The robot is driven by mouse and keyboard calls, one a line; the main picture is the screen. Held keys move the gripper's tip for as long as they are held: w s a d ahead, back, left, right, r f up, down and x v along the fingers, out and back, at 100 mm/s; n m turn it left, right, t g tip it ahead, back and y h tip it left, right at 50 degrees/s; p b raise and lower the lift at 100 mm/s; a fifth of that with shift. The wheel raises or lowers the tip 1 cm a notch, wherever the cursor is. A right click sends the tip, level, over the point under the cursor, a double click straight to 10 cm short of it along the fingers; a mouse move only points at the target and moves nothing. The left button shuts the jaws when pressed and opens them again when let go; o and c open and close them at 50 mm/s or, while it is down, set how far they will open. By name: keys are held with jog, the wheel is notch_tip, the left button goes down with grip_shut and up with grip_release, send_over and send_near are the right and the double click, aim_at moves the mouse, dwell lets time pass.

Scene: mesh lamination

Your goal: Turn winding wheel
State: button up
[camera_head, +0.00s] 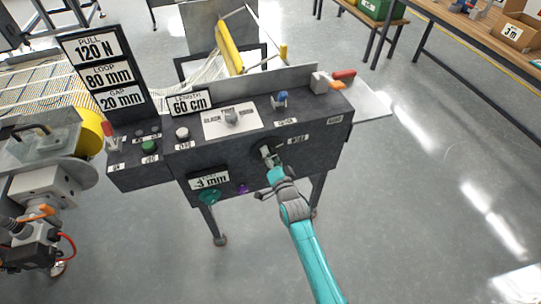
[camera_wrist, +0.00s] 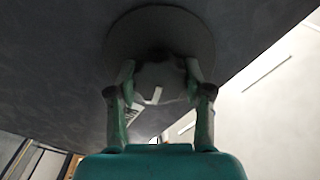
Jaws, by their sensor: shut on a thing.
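The winding wheel seems to be the grey knob on a round dark disc on the front face of the dark machine cabinet (camera_head: 330,125). In the wrist view the knob (camera_wrist: 160,78) sits between my two fingers, in front of the disc (camera_wrist: 125,32). My gripper (camera_head: 271,160) reaches up to the front face from below right, and it also shows in the wrist view (camera_wrist: 159,88). Its fingers are closed on the sides of the knob. In the head view my gripper hides much of the knob, and the small label beside it is unreadable.
A teal round handle (camera_head: 209,197) and a small purple knob (camera_head: 243,188) sit lower left on the machine. A green button (camera_head: 149,147) is at its left. The floor to the right is clear.

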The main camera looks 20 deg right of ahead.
jog(key=shift+n, duration=0.3)
jog(key=n, duration=1.3)
jog(key=shift+n, duration=0.3)
dwell(0.4)
jog(key=o, duration=1.2)
jog(key=shift+a, duration=0.1)
jog(key=s, duration=1.2)
